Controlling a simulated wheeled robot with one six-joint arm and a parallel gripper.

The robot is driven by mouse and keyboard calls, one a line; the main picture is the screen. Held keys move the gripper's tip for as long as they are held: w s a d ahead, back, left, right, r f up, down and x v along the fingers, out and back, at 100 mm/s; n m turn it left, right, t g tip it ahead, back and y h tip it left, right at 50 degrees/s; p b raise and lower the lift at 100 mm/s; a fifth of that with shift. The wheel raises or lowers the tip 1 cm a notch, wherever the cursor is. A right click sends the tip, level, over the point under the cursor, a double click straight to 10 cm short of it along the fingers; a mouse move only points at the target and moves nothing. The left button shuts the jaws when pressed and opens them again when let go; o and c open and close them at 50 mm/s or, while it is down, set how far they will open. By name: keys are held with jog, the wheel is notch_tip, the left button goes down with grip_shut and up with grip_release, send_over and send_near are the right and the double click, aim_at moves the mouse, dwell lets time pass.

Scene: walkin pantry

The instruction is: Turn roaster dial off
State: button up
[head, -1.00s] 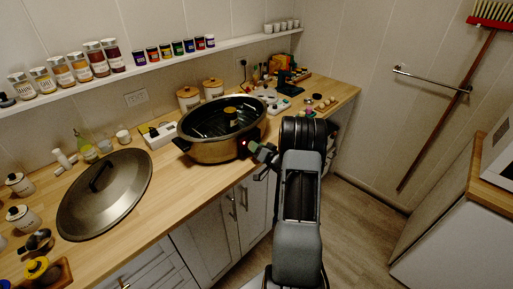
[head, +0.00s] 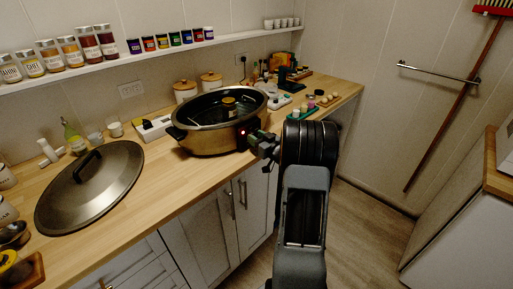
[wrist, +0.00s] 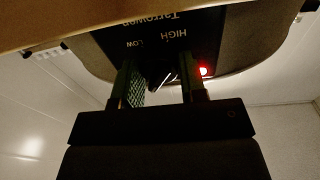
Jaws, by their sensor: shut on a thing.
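The roaster (head: 212,140) is a dark oval pan with a bronze body, standing open on the wooden counter. Its black front panel (wrist: 175,30) fills the top of the wrist view, with "HIGH" and "Low" lettering upside down. A red light (wrist: 203,71) glows beside the right finger and also shows in the head view (head: 243,132). My gripper (wrist: 160,80) is at the panel, its two fingers shut on the dark dial between them. The dial's pointer and setting are too dark to read. In the head view my gripper (head: 263,145) meets the roaster's front right.
The roaster's lid (head: 112,185) lies on the counter to the left. Cabinet doors (head: 215,225) are below. The floor (head: 365,235) to the right is clear.

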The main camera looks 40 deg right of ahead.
jog(key=n+b, duration=0.1)
jog(key=b, duration=0.1)
jog(key=n+b, duration=0.1)
jog(key=n, duration=0.1)
jog(key=n+b, duration=0.1)
jog(key=b, duration=0.1)
jog(key=shift+f+n+b, duration=0.3)
jog(key=n+b, duration=0.2)
jog(key=b, duration=0.1)
jog(key=shift+r+n+y, duration=0.25)
jog(key=shift+n+y, duration=0.15)
jog(key=o, duration=0.9)
jog(key=s, duration=0.4)
jog(key=s+d, duration=0.1)
jog(key=s, duration=0.4)
jog(key=s+d+f, duration=0.1)
jog(key=s, duration=0.3)
jog(key=shift+s+d, duration=0.1)
jog(key=shift+s, duration=0.2)
